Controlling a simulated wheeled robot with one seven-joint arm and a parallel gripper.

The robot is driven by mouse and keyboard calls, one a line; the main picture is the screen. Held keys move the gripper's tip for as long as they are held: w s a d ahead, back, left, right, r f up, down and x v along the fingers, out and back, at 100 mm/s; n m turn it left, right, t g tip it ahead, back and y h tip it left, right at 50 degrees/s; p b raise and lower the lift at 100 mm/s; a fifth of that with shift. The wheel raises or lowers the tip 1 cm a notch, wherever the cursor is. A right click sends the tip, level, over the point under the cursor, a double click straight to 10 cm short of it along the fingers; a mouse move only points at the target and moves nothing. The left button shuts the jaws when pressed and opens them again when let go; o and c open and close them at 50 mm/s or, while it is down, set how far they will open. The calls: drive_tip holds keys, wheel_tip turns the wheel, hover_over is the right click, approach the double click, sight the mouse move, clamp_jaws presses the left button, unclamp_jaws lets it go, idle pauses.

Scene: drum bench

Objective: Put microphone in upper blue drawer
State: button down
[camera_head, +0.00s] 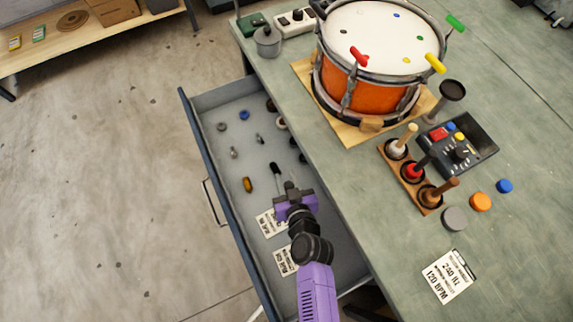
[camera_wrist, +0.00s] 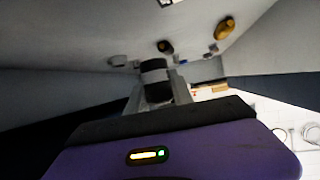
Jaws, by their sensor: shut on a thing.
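The open drawer (camera_head: 197,145) has a dark blue edge and a pale grey inside; it stands pulled out from the bench. My purple and black gripper (camera_head: 283,186) is over the drawer's inside. It is shut on a small dark-tipped thing, which looks like the microphone (camera_head: 275,168); its dark body shows between the fingers in the wrist view (camera_wrist: 153,72). The fingers hide part of it. I cannot tell whether it touches the drawer floor.
Several small parts lie in the drawer, among them an orange-brown one (camera_head: 247,184) and a blue one (camera_head: 244,115). Paper labels (camera_head: 270,223) lie near my gripper. The green bench (camera_head: 345,185) bears an orange drum (camera_head: 365,92), a mallet rack (camera_head: 411,178) and a control box (camera_head: 470,150).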

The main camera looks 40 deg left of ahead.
sight(286, 185)
drive_tip(key=shift+f+b, duration=1.25)
drive_tip(key=shift+f, duration=1)
drive_tip(key=shift+f, duration=0.2)
drive_tip(key=c, duration=1.1)
unclamp_jaws()
drive_tip(key=shift+r, duration=0.15)
drive_tip(key=shift+r, duration=0.2)
drive_tip(key=p+v, duration=0.1)
drive_tip(key=v, duration=1.1)
drive_tip(key=shift+w+f, duration=0.1)
